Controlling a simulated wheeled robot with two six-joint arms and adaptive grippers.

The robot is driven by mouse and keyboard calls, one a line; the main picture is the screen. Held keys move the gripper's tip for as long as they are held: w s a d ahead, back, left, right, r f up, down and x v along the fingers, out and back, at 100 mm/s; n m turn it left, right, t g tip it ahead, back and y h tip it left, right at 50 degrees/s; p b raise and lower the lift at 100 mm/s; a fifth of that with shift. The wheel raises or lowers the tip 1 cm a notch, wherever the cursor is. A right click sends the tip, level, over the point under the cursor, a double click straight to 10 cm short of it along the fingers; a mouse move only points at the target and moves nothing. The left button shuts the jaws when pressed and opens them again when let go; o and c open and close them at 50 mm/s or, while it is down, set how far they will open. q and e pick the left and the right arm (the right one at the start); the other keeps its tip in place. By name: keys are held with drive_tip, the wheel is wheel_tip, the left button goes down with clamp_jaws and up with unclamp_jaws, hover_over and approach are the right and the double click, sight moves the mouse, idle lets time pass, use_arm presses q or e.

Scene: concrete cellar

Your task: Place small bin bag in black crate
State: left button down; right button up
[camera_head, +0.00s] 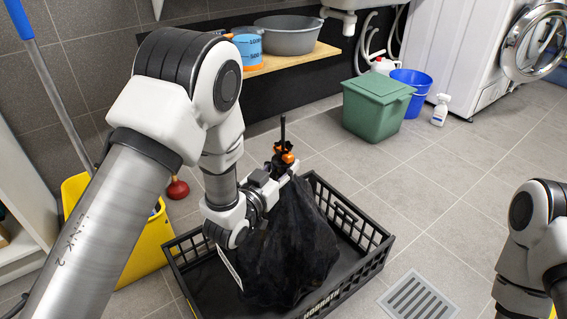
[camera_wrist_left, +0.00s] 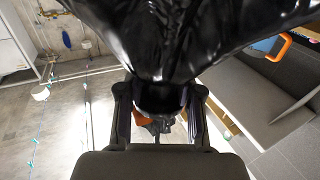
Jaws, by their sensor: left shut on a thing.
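The small bin bag (camera_head: 290,248) is black and shiny, with a gathered neck at its top. My left gripper (camera_head: 280,172) is shut on the neck, and the bag hangs below it. The black crate (camera_head: 357,232) stands on the floor, an open box with slotted walls. The bag is inside the crate's outline in the head view; I cannot tell whether it touches the crate floor. In the left wrist view the bag (camera_wrist_left: 165,45) fills the top, its neck between the fingers (camera_wrist_left: 160,105). My right gripper is out of view; only part of that arm shows at the right edge.
A yellow bucket (camera_head: 150,245) stands left of the crate, with a red plunger (camera_head: 177,188) behind it. A green lidded bin (camera_head: 372,110), a blue bucket (camera_head: 412,85) and a spray bottle (camera_head: 441,110) stand behind. The tiled floor right of the crate is free around a drain (camera_head: 418,298).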

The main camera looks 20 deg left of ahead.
use_arm(q)
wheel_tip(320, 180, down, 3)
drive_tip(key=shift+b, duration=0.8)
drive_tip(key=shift+r, duration=0.1)
drive_tip(key=c, duration=0.7)
unclamp_jaws()
drive_tip(key=shift+c, duration=0.2)
drive_tip(key=shift+s, duration=0.1)
drive_tip(key=p, duration=0.4)
hover_over(266, 216)
drive_tip(key=shift+r, duration=0.15)
drive_tip(key=v, duration=0.4)
drive_tip(key=shift+s+f+p, duration=0.2)
drive_tip(key=shift+f+p, duration=0.05)
drive_tip(key=shift+p, duration=0.05)
